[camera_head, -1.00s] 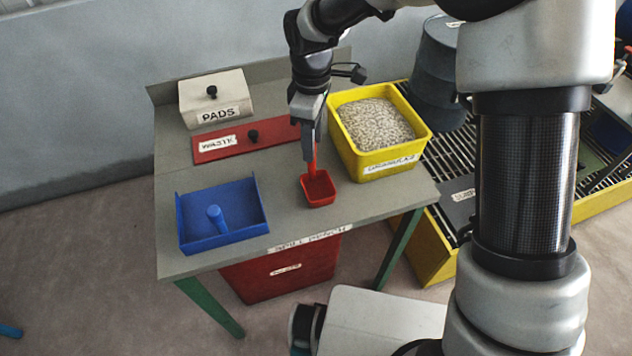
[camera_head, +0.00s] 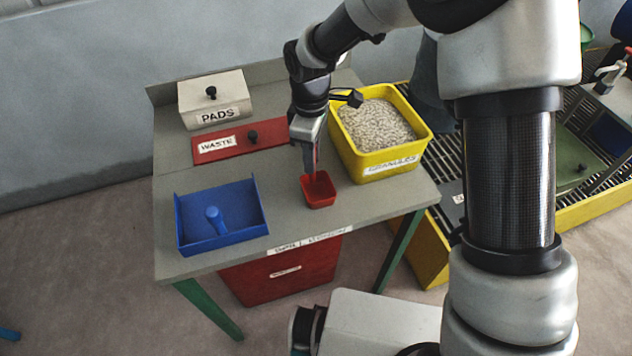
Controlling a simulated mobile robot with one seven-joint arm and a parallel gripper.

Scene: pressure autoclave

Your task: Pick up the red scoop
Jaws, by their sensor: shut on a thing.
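The red scoop (camera_head: 318,193) is at the right middle of the grey table, with its square bowl open upward. It looks to be on the tabletop or just over it; I cannot tell which. My gripper (camera_head: 312,165) points down from above and is shut on the scoop's upright handle. Most of the handle is hidden by the fingers.
A yellow bin of granules (camera_head: 376,165) stands close to the right of the scoop. A blue tray with a peg (camera_head: 246,238) is at the front left. A red waste lid (camera_head: 225,150) and a white pads box (camera_head: 236,110) lie behind. Bare tabletop (camera_head: 285,225) lies in front.

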